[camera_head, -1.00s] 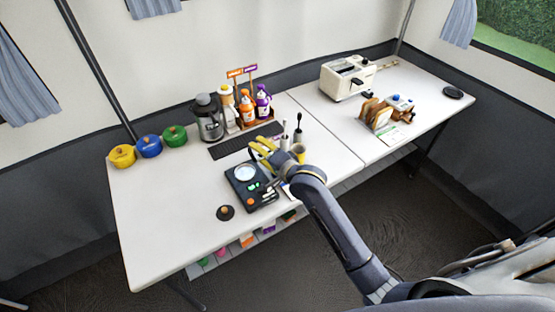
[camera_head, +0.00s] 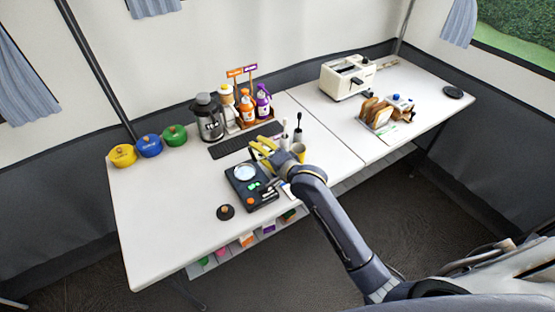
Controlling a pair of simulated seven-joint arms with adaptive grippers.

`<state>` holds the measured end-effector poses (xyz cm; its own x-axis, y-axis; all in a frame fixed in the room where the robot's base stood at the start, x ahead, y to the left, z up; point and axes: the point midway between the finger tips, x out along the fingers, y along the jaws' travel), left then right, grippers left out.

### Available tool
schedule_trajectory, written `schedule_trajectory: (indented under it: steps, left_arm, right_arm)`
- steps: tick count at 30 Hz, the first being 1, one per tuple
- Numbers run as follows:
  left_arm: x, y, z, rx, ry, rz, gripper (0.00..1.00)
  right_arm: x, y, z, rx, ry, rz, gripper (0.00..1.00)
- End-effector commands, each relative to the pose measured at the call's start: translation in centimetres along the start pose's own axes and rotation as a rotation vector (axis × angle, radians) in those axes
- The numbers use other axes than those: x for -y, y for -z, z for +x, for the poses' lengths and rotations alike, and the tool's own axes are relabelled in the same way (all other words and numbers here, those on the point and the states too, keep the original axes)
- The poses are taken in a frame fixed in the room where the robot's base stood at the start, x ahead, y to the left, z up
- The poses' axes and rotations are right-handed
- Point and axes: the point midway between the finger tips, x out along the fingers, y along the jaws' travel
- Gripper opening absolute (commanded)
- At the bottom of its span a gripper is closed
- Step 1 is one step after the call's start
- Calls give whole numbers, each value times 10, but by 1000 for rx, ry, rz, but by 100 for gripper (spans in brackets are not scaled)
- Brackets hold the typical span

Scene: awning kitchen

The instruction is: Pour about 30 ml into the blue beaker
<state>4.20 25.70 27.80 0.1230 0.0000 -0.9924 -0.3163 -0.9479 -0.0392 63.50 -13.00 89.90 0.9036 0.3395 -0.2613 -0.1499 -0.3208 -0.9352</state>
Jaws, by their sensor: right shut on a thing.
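My right arm reaches in from the lower right. Its gripper (camera_head: 271,184) points down at the right side of a black scale-like device (camera_head: 241,196) with a round pale plate and small green lights. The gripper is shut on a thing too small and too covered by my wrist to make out. My left gripper is not in view.
Yellow curved items (camera_head: 262,149) and a tan cup (camera_head: 298,151) stand close behind my wrist. A grey jug (camera_head: 209,118) and a bottle rack (camera_head: 250,122) are at the back. A black knobbed disc (camera_head: 226,212) lies front left. The table's left front is clear.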

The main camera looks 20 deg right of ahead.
Motion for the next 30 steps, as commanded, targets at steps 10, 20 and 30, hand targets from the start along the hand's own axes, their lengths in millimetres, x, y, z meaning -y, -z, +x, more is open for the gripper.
schedule_trajectory:
  steps: [10, 20, 30]
  left_arm:
    - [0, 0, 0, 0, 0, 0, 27]
    - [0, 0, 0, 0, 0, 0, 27]
    - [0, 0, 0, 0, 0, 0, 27]
  right_arm:
    - [2, 0, 0, 2, 7, 15, 9]
    - [3, 0, 1, 5, 13, 31, 9]
    - [4, 0, 2, 8, 20, 47, 9]
